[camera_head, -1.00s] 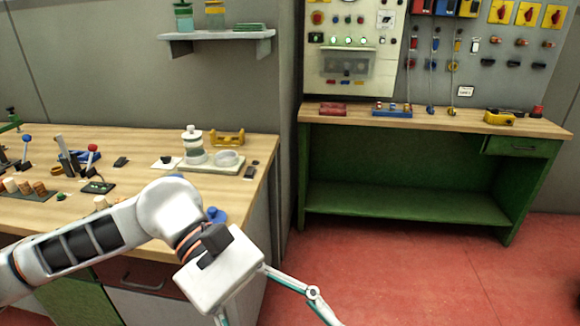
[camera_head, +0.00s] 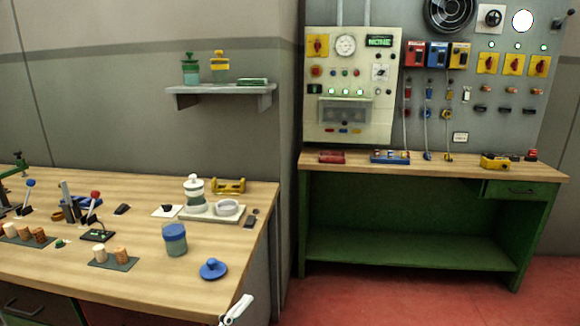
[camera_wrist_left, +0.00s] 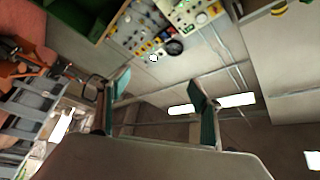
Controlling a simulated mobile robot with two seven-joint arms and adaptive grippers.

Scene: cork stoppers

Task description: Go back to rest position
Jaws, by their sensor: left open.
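My left gripper (camera_wrist_left: 160,92) is open and empty in the left wrist view, its two teal-padded fingers apart. My right gripper is in neither view. A pale cork stopper (camera_head: 99,253) and a browner one (camera_head: 121,255) stand on a dark mat (camera_head: 112,264). Several more stoppers (camera_head: 24,232) stand at the far left. A blue-lidded jar (camera_head: 175,241) and a loose blue lid (camera_head: 212,269) are on the bench.
A tray (camera_head: 205,214) with a white-lidded jar (camera_head: 194,190) and a yellow holder (camera_head: 229,185) stand at the back. A wall shelf (camera_head: 220,97) is above. A green bench (camera_head: 420,165) and control panels (camera_head: 350,85) are at right. Red floor (camera_head: 400,300) lies clear before it.

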